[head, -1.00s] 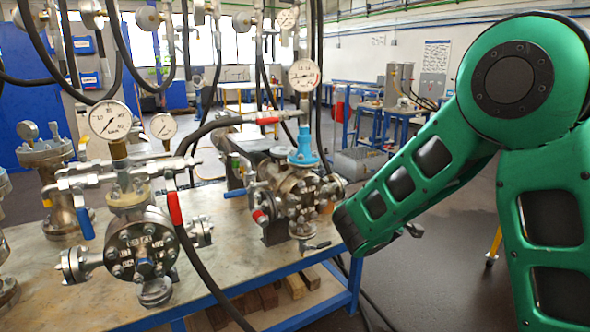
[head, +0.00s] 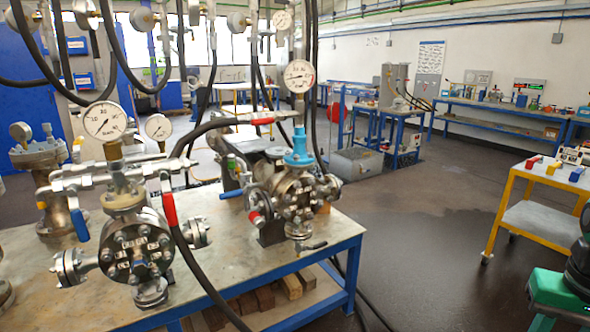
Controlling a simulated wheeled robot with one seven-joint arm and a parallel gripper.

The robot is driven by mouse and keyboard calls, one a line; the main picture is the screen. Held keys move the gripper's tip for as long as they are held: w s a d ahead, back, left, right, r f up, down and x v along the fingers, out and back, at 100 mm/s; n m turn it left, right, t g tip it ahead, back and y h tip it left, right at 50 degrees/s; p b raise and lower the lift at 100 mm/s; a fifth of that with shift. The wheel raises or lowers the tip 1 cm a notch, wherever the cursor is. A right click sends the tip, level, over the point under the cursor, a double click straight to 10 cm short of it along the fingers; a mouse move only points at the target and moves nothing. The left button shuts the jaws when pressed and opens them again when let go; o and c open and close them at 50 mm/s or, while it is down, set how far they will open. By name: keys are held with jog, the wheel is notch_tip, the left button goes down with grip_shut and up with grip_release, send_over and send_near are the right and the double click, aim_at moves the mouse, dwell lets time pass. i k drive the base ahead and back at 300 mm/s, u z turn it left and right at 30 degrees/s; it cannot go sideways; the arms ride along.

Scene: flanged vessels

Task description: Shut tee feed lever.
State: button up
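Several valve levers show in the head view, and I cannot tell for sure which one is the tee feed lever. A red lever (head: 263,121) lies about level on the pipe by the blue-topped vessel (head: 297,195). A blue lever (head: 231,193) and a short red handle (head: 254,216) are at that vessel's left side. On the left vessel (head: 135,250), a red lever (head: 169,207) and a blue lever (head: 79,224) hang down from the cross pipe. A dark lever (head: 313,247) sticks out low on the blue-topped vessel. My gripper is out of view.
The vessels stand on a blue-framed metal table (head: 340,237). Black hoses hang in front of and between them. Open dark floor lies to the right, with a yellow trolley (head: 537,215) beyond. Part of my green arm shows at the bottom right corner.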

aim_at(266, 120)
jog(key=z, duration=0.7)
jog(key=i, duration=1)
jog(key=u, duration=0.65)
